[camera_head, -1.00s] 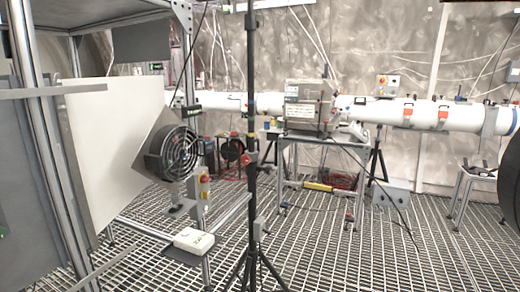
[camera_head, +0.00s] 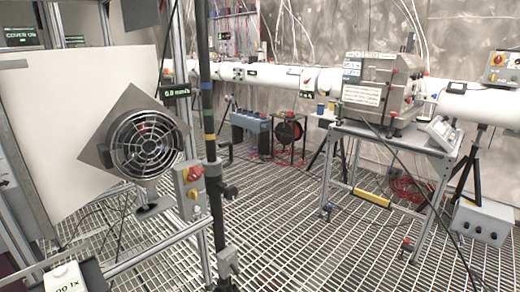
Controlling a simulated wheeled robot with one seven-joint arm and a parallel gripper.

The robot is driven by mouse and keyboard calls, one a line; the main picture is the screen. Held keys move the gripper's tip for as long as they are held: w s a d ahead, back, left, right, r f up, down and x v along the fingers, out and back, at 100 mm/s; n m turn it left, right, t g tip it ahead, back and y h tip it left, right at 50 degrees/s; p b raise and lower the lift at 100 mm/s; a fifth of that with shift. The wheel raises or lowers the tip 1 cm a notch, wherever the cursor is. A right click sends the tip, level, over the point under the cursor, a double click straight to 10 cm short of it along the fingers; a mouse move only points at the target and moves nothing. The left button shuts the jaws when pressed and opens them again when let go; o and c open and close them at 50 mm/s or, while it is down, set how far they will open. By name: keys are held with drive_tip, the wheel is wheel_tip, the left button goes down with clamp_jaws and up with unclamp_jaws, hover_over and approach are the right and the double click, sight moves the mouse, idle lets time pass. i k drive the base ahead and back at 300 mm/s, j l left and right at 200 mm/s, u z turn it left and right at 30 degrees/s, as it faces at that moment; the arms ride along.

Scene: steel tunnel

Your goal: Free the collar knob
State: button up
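A black upright pole (camera_head: 207,110) with coloured bands stands left of the middle, close in front of me. Dark collar-like clamps with small black projections sit on it; one projection (camera_head: 230,191) sticks out to the right at mid-height. I cannot tell for certain which part is the collar knob, or whether it is tight or loose. A further grey fitting (camera_head: 228,262) sits low on the pole. My gripper does not show in this view.
A round caged fan (camera_head: 146,144) and a switch box (camera_head: 188,185) with red and yellow knobs are left of the pole. A white panel (camera_head: 60,130) stands behind. A steel table (camera_head: 385,135) carries a grey instrument (camera_head: 380,85). Grating floor (camera_head: 290,225) between is mostly clear.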

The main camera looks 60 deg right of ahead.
sight(196, 173)
drive_tip(key=k+l, duration=0.1)
drive_tip(key=l, duration=0.35)
drive_tip(key=k+l+u, duration=0.1)
drive_tip(key=l, duration=0.35)
drive_tip(key=k+l, duration=0.15)
drive_tip(key=l, duration=0.3)
drive_tip(key=k+l+u, duration=0.1)
drive_tip(key=l, duration=0.35)
drive_tip(key=i+j, duration=0.25)
drive_tip(key=i, duration=0.15)
drive_tip(key=i+j, duration=0.2)
drive_tip(key=i, duration=0.15)
